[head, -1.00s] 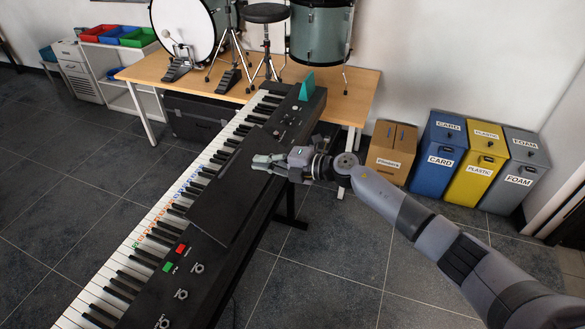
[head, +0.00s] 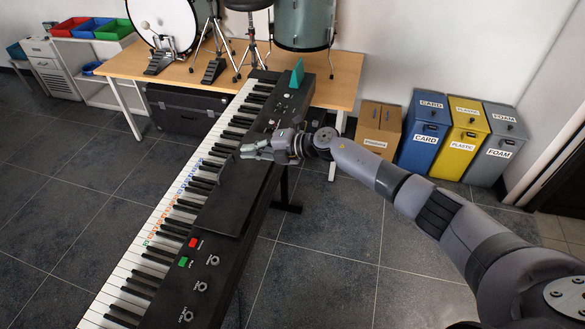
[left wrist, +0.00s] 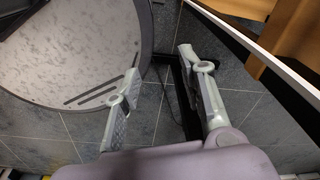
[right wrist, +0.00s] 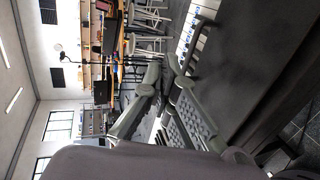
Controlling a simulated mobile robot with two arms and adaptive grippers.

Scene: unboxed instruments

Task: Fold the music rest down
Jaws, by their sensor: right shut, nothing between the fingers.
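The music rest (head: 222,207) is a dark flat panel on the black keyboard (head: 160,285), beside the white keys. It looks low, almost level with the keyboard's top; its exact tilt is hard to tell. My right gripper (head: 251,152) is shut and empty over the far end of the rest. I cannot tell whether it touches it. In the right wrist view, the crossed fingertips (right wrist: 160,75) are beside the keys and a large dark surface. My left gripper (left wrist: 161,62) is open and empty above the floor, away from the keyboard; the head view does not show it.
A teal wedge-shaped thing (head: 296,74) stands on the keyboard's far end. Behind is a wooden table (head: 345,75) with drums. A cardboard box (head: 378,130) and blue, yellow and grey bins stand at the right. A round grey-topped thing (left wrist: 60,45) is near my left gripper.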

